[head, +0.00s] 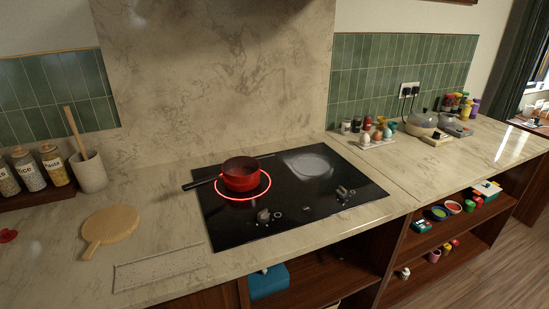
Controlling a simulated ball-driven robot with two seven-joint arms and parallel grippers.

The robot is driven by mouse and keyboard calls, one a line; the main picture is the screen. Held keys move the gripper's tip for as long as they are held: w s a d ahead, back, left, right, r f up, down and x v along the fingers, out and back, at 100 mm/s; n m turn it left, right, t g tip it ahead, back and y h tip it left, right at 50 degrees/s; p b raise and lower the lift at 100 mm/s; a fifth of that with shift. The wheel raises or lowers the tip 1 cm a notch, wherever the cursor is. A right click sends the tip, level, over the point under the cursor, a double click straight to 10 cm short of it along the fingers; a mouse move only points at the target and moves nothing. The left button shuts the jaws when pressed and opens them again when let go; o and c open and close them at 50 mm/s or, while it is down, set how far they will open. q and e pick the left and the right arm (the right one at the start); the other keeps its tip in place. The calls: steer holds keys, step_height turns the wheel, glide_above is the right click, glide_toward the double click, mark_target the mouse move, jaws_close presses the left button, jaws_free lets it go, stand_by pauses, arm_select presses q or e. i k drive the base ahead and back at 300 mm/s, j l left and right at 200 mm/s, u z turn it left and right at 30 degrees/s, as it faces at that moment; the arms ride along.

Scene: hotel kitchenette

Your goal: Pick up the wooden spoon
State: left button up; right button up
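The wooden spoon (75,132) stands in a pale stone-like crock (90,173) on the left of the counter, near the back wall. Its handle sticks up out of the crock and leans to the left; its lower part is hidden inside. Neither of my grippers shows in the head view.
Glass jars (56,165) stand on a dark wooden rack just left of the crock. A round wooden board (110,225) lies in front of it. A red pot (241,173) sits on a glowing red ring of the black cooktop (260,225). A pale flat mat (160,267) lies near the counter's front edge.

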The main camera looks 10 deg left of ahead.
mark_target(67, 112)
steer(key=u, duration=1.6)
